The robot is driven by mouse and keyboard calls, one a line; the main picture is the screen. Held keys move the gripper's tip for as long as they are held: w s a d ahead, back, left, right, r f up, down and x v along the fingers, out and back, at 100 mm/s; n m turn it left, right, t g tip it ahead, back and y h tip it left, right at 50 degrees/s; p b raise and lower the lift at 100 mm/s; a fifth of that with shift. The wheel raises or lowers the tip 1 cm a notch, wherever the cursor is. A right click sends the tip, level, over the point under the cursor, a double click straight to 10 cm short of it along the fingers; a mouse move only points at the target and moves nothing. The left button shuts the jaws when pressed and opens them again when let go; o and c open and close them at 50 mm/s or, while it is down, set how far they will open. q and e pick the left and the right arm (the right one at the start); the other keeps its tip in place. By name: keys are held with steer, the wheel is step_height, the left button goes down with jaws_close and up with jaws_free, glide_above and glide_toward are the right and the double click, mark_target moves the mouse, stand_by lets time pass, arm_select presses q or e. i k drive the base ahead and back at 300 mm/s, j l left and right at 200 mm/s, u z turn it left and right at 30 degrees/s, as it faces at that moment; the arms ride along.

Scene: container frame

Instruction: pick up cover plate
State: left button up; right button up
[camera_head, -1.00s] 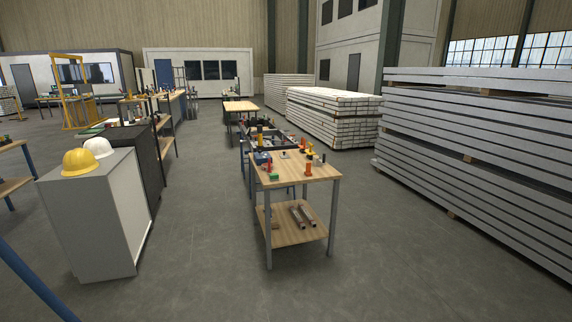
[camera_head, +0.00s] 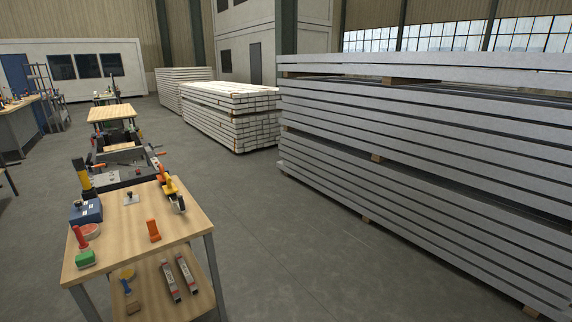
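I cannot single out a cover plate with certainty. A small flat grey piece with a dark knob (camera_head: 131,198) lies near the back of the wooden workbench top (camera_head: 122,237); it is too small to tell what it is. Neither of my grippers is in view.
The bench holds a blue box (camera_head: 86,211), an orange piece (camera_head: 154,231), a green block (camera_head: 85,259) and a yellow-black tool (camera_head: 171,188). Two metal bars (camera_head: 186,273) lie on its lower shelf. Tall stacked grey panels (camera_head: 420,135) stand at right. Open floor (camera_head: 285,255) lies between.

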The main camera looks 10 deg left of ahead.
mark_target(131, 199)
steer(key=i+z, duration=0.15)
steer(key=i, duration=2.1)
steer(key=i+j+u, duration=0.15)
steer(key=i+u, duration=0.7)
steer(key=i+l+u, duration=0.25)
steer(key=i+u, duration=0.2)
steer(key=i+l+u, duration=0.45)
steer(key=i+u, duration=0.3)
steer(key=u, duration=0.15)
steer(key=i+l+u, duration=0.15)
steer(key=u, duration=0.25)
steer(key=i+l+u, duration=0.25)
steer(key=u, duration=0.2)
steer(key=i+l+u, duration=0.3)
steer(key=u, duration=0.15)
steer(key=i+l+u, duration=0.2)
steer(key=l+u, duration=0.25)
steer(key=i+l+u, duration=0.1)
steer(key=l+u, duration=0.75)
steer(key=i+j, duration=0.05)
steer(key=j, duration=0.05)
